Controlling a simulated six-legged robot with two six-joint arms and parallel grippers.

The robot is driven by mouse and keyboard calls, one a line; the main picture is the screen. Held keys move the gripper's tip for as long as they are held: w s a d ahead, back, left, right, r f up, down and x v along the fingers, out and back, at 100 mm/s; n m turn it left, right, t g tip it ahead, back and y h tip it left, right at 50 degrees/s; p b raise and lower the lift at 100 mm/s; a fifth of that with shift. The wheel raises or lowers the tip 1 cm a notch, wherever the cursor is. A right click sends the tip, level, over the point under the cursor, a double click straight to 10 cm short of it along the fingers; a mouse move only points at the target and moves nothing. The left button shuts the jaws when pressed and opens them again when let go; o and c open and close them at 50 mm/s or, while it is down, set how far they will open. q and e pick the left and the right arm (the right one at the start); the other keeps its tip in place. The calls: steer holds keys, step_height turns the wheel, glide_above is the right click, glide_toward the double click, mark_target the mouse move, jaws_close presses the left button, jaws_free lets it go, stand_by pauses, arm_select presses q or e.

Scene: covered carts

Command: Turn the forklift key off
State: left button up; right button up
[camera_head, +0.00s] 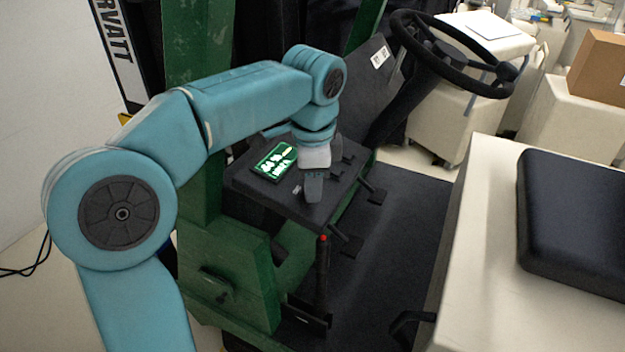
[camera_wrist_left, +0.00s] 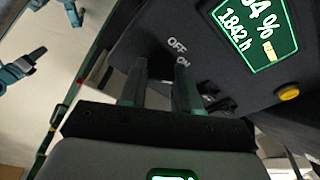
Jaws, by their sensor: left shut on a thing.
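The forklift's dark console (camera_head: 325,208) is in the middle of the head view. Its lit green display (camera_head: 274,162) shows 94 % and 1842 h in the wrist view (camera_wrist_left: 255,30). White OFF and ON labels (camera_wrist_left: 178,45) are printed on the panel beside my fingers. My left gripper (camera_head: 313,188) reaches down onto the console, right of the display. Its two dark fingers (camera_wrist_left: 160,85) are shut on the key, which they and the gripper body hide. I cannot read the key's angle. My right gripper is not in view.
A black steering wheel (camera_head: 455,52) stands behind the console. A red-tipped lever (camera_head: 322,270) rises in front of it, and small black levers (camera_head: 372,192) stick out at its right. A yellow button (camera_wrist_left: 288,93) is near the display. A dark seat cushion (camera_head: 575,225) is at the right.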

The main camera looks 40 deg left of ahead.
arm_select(q)
steer(key=n+y, duration=0.1)
steer(key=n, duration=0.4)
steer(key=shift+n, duration=0.3)
steer(key=n+y+b, duration=0.1)
steer(key=n, duration=0.4)
steer(key=shift+r+n+t, duration=0.1)
steer(key=shift+n+t, duration=0.2)
steer(key=shift+n, duration=0.4)
steer(key=o, duration=1.1)
steer(key=shift+s+d, duration=0.1)
steer(key=shift+c, duration=0.2)
steer(key=shift+r, duration=0.3)
steer(key=p+v, duration=0.3)
steer(key=v, duration=1.2)
steer(key=shift+d+r, duration=0.25)
steer(key=shift+r, duration=0.1)
